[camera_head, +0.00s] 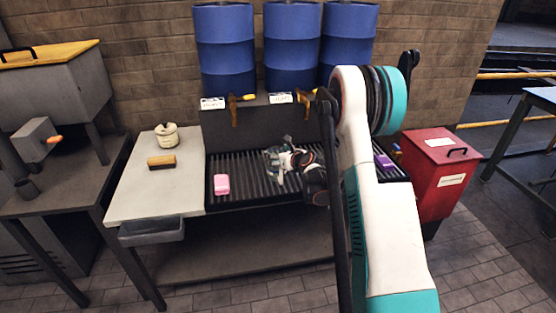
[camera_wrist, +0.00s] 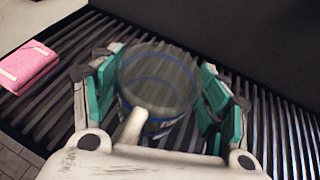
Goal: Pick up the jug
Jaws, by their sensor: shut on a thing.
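The jug (camera_wrist: 158,82) is see-through with a blue ring around it, and it sits between the fingers of my gripper (camera_wrist: 160,88) in the wrist view. The teal finger pads press on its left and right sides, and my gripper is shut on it. A pale stub in front may be its handle. In the head view my gripper (camera_head: 279,163) is over the dark slatted rack (camera_head: 240,182). The jug is hard to make out there. I cannot tell whether its base touches the slats.
A pink block (camera_head: 221,184) lies on the slats to the left. A pale worktop (camera_head: 140,193) holds a brush (camera_head: 162,162) and a cream pot (camera_head: 166,136). Blue drums (camera_head: 224,50) stand behind, and a red bin (camera_head: 440,170) stands to the right.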

